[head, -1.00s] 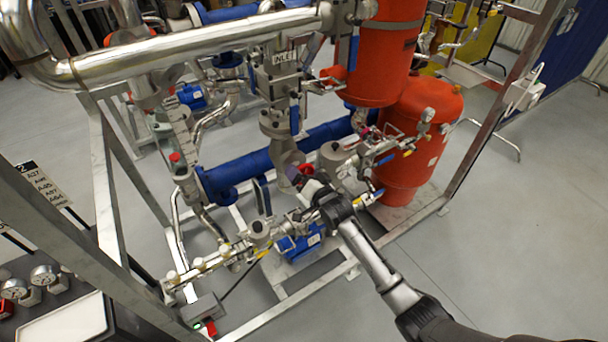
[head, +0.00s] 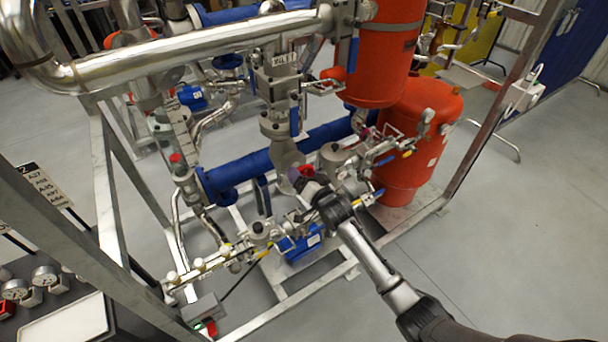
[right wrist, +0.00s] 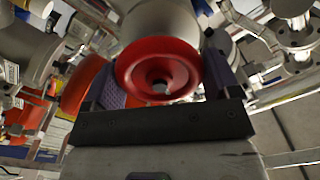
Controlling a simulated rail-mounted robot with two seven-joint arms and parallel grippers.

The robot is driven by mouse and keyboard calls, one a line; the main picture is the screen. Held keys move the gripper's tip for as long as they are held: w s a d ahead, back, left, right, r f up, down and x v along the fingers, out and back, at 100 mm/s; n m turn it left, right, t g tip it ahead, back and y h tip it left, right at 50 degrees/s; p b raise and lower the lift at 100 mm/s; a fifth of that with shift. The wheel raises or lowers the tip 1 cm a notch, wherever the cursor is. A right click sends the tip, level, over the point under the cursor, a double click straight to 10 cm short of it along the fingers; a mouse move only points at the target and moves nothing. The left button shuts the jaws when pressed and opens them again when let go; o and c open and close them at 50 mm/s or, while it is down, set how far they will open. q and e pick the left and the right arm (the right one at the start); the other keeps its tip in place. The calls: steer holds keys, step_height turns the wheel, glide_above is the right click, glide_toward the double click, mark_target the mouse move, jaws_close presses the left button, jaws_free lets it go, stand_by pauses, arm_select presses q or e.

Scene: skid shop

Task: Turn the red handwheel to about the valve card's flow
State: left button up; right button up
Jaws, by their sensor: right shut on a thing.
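The red handwheel (right wrist: 158,68) shows large in the right wrist view, a round dished wheel with a dark hub, in front of a grey metal valve body (right wrist: 160,25). My right gripper (right wrist: 162,85) has one purple-padded finger on each side of the wheel and is shut on it. In the head view the wheel (head: 305,171) is a small red patch at the tip of my right gripper (head: 300,181), mostly hidden by it. My left gripper is out of view. I cannot make out a valve card with a readable flow.
Pipes and valves of the skid crowd around the wheel, with a blue horizontal pipe (head: 265,160) to the left and a red tank (head: 425,140) to the right. A steel frame post (head: 500,95) stands at right. Open grey floor lies at lower right.

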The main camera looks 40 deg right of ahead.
steer(key=n+p, duration=0.1)
steer(key=n, duration=0.2)
steer(key=shift+r+p, duration=0.1)
steer(key=shift+p, duration=0.3)
steer(key=n+p, duration=0.1)
steer(key=n, duration=0.3)
steer(key=n+p, duration=0.1)
steer(key=n, duration=0.4)
steer(key=shift+a+n, duration=0.1)
steer(key=shift+n, duration=1.4)
steer(key=o, duration=0.8)
steer(key=shift+s, duration=0.1)
